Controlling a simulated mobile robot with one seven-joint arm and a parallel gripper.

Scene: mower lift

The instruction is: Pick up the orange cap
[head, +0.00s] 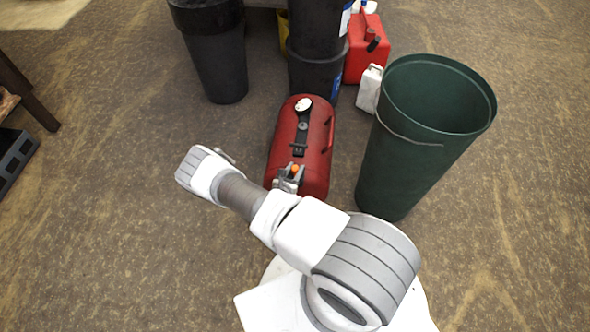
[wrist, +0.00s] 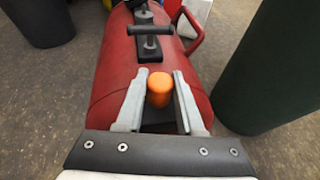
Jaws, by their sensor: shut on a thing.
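The orange cap (wrist: 159,87) is a small rounded cylinder, upright between the two grey fingers of my gripper (wrist: 158,100) in the wrist view. My gripper is shut on it. In the head view the cap (head: 295,168) shows as a small orange dot at the near end of a red tank (head: 317,160), with my gripper (head: 290,177) around it. The red tank lies on its side on the floor, with a black handle and fittings on top. I cannot tell whether the cap touches the tank.
A green bin (head: 400,165) stands close to the right of the tank. Black bins (head: 316,75) stand behind it, and a white jug (head: 369,88) and a red fuel can (head: 365,62) are at the back right. Another black bin (head: 215,60) is at the back left.

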